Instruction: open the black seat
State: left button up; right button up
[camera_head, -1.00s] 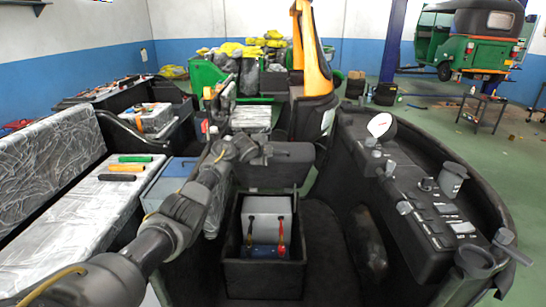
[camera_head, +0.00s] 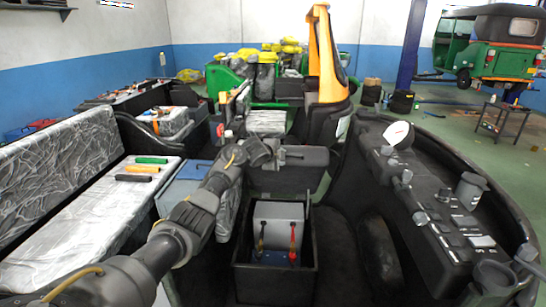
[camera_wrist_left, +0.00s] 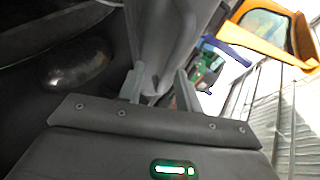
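The black seat (camera_head: 308,179) is raised, standing up behind its open box (camera_head: 275,284) in the head view. My left arm reaches in from the left, with my left gripper (camera_head: 290,155) at the upper part of the seat. In the left wrist view, the fingers of my left gripper (camera_wrist_left: 160,88) stand apart. A grey surface (camera_wrist_left: 168,35) lies beyond them; I cannot tell whether they touch it. My right gripper is not in view.
A black dashboard (camera_head: 430,215) with levers stands on the right. A plastic-covered bench (camera_head: 75,240) with tool handles lies at the left. An orange frame (camera_head: 325,60) stands behind the seat. Open floor shows at the far right.

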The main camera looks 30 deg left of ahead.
pick_arm(q)
jog(key=v, duration=0.9)
jog(key=shift+c, duration=0.4)
